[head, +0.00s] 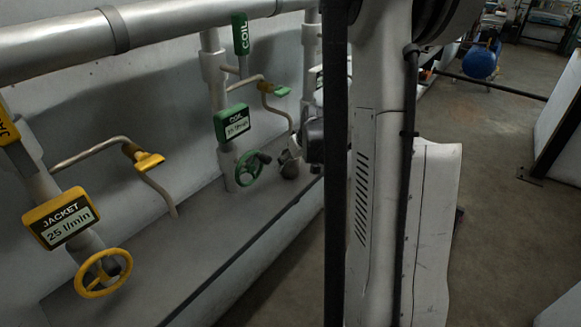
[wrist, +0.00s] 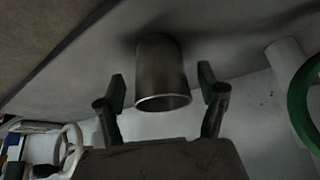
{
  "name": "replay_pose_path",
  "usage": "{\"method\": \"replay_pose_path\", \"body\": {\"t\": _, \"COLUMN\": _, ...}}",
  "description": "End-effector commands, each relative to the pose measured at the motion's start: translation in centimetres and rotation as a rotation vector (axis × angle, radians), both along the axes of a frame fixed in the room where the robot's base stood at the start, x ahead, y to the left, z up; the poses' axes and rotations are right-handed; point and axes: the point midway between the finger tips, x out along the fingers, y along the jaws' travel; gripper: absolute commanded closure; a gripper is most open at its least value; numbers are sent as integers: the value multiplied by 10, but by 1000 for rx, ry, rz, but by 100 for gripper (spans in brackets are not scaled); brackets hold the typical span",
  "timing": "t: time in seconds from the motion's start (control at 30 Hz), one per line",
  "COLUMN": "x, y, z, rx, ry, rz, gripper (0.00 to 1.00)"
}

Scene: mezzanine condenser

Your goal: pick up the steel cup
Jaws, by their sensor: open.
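The steel cup (wrist: 162,72) is a plain grey metal cylinder in the wrist view. It stands against a pale surface, with its round rim toward the bottom of the picture. My gripper (wrist: 163,86) is open, with one dark finger on each side of the cup. Gaps show between both fingers and the cup, and nothing is held. In the head view, small dark grey parts show near the green handwheel, partly behind my arm; I cannot tell cup from gripper there.
A green handwheel (head: 248,168) stands on the grey ledge (head: 190,238), and it also shows at the wrist view's right edge (wrist: 303,105). A yellow handwheel (head: 103,273) and the JACKET sign (head: 61,218) are nearer. A bent pipe with a yellow lever (head: 149,160) rises between them.

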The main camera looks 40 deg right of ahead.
Motion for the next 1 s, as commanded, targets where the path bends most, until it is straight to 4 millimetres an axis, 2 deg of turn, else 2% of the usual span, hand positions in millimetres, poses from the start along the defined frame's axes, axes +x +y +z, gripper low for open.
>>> {"method": "replay_pose_path", "body": {"t": 0.1, "x": 8, "y": -1, "z": -16, "rx": 0, "ry": 0, "rz": 1, "gripper": 29}}
{"method": "replay_pose_path", "body": {"t": 0.23, "x": 14, "y": -3, "z": -27, "rx": 0, "ry": 0, "rz": 1, "gripper": 29}}
{"method": "replay_pose_path", "body": {"t": 0.6, "x": 17, "y": -3, "z": -32, "rx": 0, "ry": 0, "rz": 1, "gripper": 30}}
{"method": "replay_pose_path", "body": {"t": 1.0, "x": 16, "y": -3, "z": -32, "rx": 0, "ry": 0, "rz": 1, "gripper": 83}}
